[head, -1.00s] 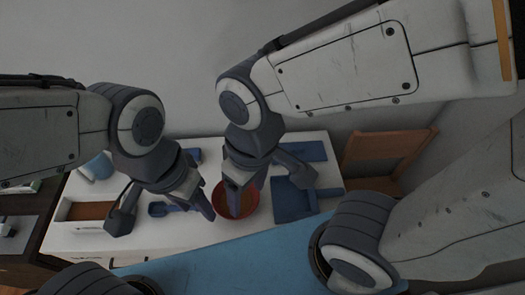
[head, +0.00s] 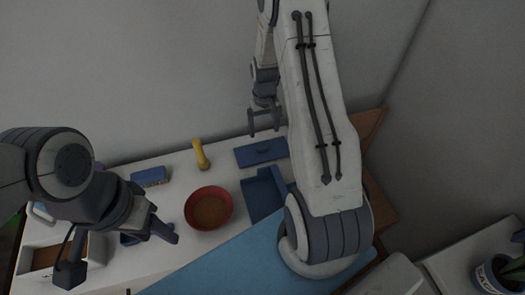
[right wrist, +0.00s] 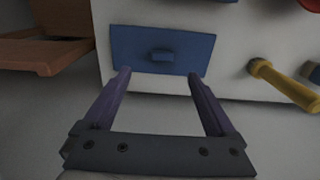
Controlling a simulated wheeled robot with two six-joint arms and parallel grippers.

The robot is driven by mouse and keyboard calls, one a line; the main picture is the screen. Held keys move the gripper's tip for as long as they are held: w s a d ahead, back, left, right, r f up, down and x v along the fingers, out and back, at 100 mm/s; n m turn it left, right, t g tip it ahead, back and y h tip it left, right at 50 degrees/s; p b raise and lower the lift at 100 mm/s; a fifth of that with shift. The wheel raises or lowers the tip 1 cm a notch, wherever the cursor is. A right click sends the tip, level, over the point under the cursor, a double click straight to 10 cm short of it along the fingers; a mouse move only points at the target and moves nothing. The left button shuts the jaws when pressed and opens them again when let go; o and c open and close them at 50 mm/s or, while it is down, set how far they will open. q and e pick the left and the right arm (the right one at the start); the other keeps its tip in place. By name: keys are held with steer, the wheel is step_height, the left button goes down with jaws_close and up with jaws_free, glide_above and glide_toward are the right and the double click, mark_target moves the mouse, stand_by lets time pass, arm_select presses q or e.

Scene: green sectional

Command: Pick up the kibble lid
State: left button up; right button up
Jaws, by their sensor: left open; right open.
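The kibble lid, a flat blue rectangle with a small raised handle (head: 244,157), lies on the white tabletop near its back edge. It also shows in the right wrist view (right wrist: 135,38), ahead of the fingers. My right gripper (head: 264,131) is open and empty, behind and above the lid; its open fingers show in the right wrist view (right wrist: 158,78), apart from the handle. My left gripper (head: 120,254) is open over the left part of the table, with nothing seen between its fingers.
An open blue container (head: 262,200) stands in front of the lid, partly hidden by my right arm. A red bowl (head: 189,212) with brown contents, a yellow object (head: 201,155) and a blue block (head: 149,177) are to the left. A wooden chair (right wrist: 45,52) stands beside the table.

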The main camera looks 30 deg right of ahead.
glide_above(263, 147)
steer(key=f, duration=0.3)
steer(key=f+p, duration=0.1)
steer(key=shift+s+d+f, duration=0.1)
steer(key=shift+s+f, duration=0.1)
steer(key=shift+s, duration=0.05)
steer(key=shift+f+p, duration=0.35)
steer(key=shift+f, duration=0.15)
steer(key=f+p, duration=0.1)
steer(key=f, duration=0.2)
steer(key=shift+w+f, duration=0.1)
steer(key=shift+w, duration=0.1)
steer(key=shift+f, duration=0.55)
jaws_close()
steer(key=shift+r, duration=0.1)
